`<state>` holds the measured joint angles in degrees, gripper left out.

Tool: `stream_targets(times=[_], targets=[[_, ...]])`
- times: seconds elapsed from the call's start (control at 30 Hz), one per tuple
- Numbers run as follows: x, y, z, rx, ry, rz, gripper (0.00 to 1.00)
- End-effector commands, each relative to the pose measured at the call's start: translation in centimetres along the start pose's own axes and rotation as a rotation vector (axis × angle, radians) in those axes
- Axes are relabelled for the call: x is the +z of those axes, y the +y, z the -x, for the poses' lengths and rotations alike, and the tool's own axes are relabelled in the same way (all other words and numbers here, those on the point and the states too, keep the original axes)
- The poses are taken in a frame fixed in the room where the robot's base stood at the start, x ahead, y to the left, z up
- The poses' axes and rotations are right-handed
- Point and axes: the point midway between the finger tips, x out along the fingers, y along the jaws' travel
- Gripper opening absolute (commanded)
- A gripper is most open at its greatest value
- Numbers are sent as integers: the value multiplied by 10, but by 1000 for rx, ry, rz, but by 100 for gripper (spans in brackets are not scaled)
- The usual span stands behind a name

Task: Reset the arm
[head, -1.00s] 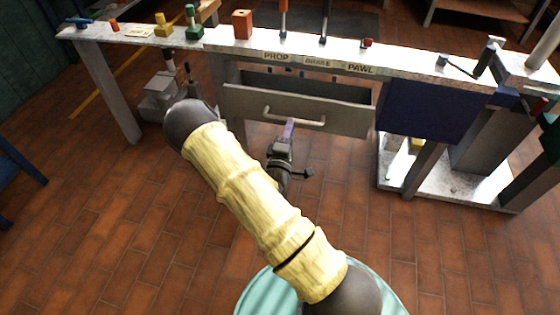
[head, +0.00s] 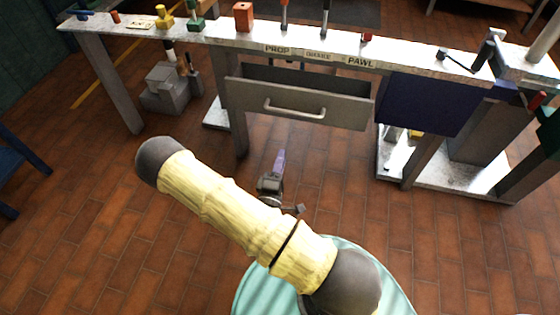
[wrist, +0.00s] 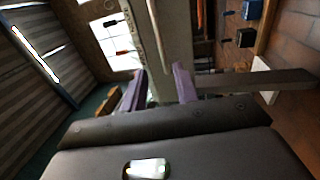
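My arm, in a yellow sleeve, reaches across the lower middle of the head view. My gripper (head: 278,162) is beyond it, over the brick floor and below the drawer handle in the picture, clear of the handle. In the wrist view its two purple fingers (wrist: 160,86) stand apart with nothing visible between them. The grey drawer (head: 345,113) under the bench is pulled out, and its handle (head: 295,108) is free.
The bench (head: 225,38) carries an orange block (head: 243,17), a yellow piece (head: 164,17), a green piece (head: 196,17) and upright levers. A blue panel (head: 427,104) hangs at right. A grey machine (head: 165,88) stands at left. The floor before the bench is clear.

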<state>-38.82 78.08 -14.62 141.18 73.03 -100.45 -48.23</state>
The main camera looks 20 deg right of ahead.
Motion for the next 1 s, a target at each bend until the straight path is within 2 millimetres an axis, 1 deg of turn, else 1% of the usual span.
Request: stream_targets(times=[0.3,0.47,0.57,0.67,0.8,0.93,1.0], targets=[[-3,0,1,-2,7,-4,30],[0,-2,-6,-65,-38,-69,30],[3,-7,-14,-168,-101,-174,30],[2,-14,-21,-306,-176,-313,30],[-6,-19,-24,-504,-272,-506,30],[-17,-16,-23,-678,-343,-662,30],[-24,-10,-20,-769,-375,-737,30]])
